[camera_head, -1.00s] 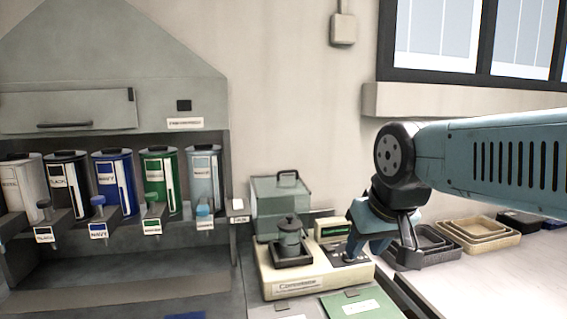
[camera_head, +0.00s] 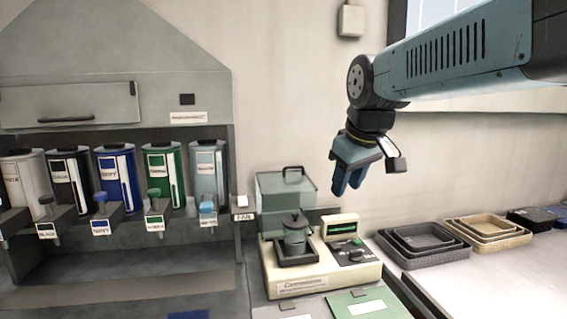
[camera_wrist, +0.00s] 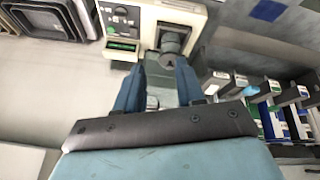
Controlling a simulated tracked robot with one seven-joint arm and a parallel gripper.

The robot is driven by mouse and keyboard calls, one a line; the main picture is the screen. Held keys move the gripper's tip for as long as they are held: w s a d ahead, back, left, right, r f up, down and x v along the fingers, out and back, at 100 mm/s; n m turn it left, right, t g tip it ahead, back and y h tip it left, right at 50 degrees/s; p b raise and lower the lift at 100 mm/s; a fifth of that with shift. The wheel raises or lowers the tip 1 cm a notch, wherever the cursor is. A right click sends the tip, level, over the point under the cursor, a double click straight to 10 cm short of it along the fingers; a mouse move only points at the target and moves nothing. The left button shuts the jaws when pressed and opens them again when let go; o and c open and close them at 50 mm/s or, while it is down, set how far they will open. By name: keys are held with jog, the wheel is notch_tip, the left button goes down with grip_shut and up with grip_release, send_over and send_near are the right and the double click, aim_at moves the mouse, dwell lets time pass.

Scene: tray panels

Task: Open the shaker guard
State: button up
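A cream bench machine (camera_head: 310,284) stands on the counter with a grey lidded pot (camera_head: 295,238) in a dark tray on its left. A grey-green box-shaped guard (camera_head: 282,190) with a dark handle on top stands at the machine's back left, behind the pot. The pot's front is uncovered. My gripper (camera_head: 347,190) hangs above and right of the guard, fingers down, touching nothing. In the wrist view its two blue fingers (camera_wrist: 158,70) are apart and empty, with the pot (camera_wrist: 172,42) beyond them. The guard is unclear there.
The machine has a green display (camera_head: 343,227) and a dark control panel (camera_head: 352,252) on its right. Dispensers with coloured canisters (camera_head: 163,178) stand at left. Nested trays (camera_head: 425,240) lie at right. A green folder (camera_head: 365,303) lies in front.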

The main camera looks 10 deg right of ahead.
jog(key=w+r+n, duration=0.4)
jog(key=w, duration=0.5)
jog(key=w+r+n, duration=0.3)
jog(key=w, duration=0.6)
jog(key=n+g, duration=0.2)
jog(key=n, duration=0.5)
send_over(293, 177)
notch_tip(293, 177, down, 13)
jog(key=shift+f, duration=0.15)
grip_shut()
